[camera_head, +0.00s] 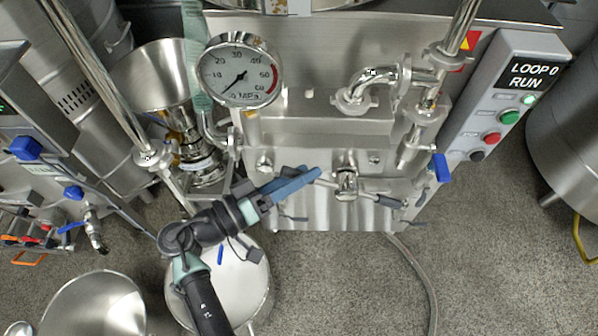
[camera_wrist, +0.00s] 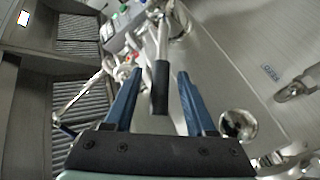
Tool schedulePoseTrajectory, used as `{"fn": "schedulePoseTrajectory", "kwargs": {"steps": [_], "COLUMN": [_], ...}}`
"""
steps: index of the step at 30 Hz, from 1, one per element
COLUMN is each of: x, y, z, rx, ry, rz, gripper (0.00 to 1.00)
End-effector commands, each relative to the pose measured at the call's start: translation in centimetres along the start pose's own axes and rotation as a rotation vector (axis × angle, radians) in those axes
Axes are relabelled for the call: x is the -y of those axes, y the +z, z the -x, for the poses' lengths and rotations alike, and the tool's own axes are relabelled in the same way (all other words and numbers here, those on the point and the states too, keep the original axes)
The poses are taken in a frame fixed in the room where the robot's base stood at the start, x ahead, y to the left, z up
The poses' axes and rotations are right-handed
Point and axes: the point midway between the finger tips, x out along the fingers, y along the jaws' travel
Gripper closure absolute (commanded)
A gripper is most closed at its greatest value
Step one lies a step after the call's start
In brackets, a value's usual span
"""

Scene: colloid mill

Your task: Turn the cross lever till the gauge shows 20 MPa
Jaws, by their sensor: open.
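The cross lever (camera_head: 346,184) is on the front of the steel machine, below the pipework. One arm with a dark grip points right; another reaches left toward my gripper (camera_head: 314,174). In the wrist view, a dark lever grip (camera_wrist: 160,90) lies between the two blue fingers of my gripper (camera_wrist: 158,75). The fingers are open, with visible gaps on both sides of the grip. The round pressure gauge (camera_head: 240,72) is above and left of the lever. Its needle points to the lower left, near the low end, below the 10 mark.
A control box (camera_head: 505,95) reading "LOOP 0 RUN" with several buttons is at the right. A blue-handled valve (camera_head: 441,168) is right of the lever. A steel funnel (camera_head: 150,75) stands left of the gauge. A hose (camera_head: 425,270) lies on the floor at lower right.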

Motion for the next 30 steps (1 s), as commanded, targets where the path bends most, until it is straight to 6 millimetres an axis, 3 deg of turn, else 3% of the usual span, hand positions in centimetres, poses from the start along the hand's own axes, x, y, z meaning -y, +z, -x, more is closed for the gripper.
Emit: {"fn": "schedulePoseTrajectory", "kwargs": {"steps": [3, 12, 30], "x": [0.0, 0.0, 0.0], "y": [-0.01, -0.02, -0.03], "z": [0.01, 0.04, 0.06], "rx": [0.0, 0.0, 0.0], "ry": [0.0, 0.0, 0.0], "rz": [0.0, 0.0, 0.0], "gripper": [0.44, 0.98, 1.0]}}
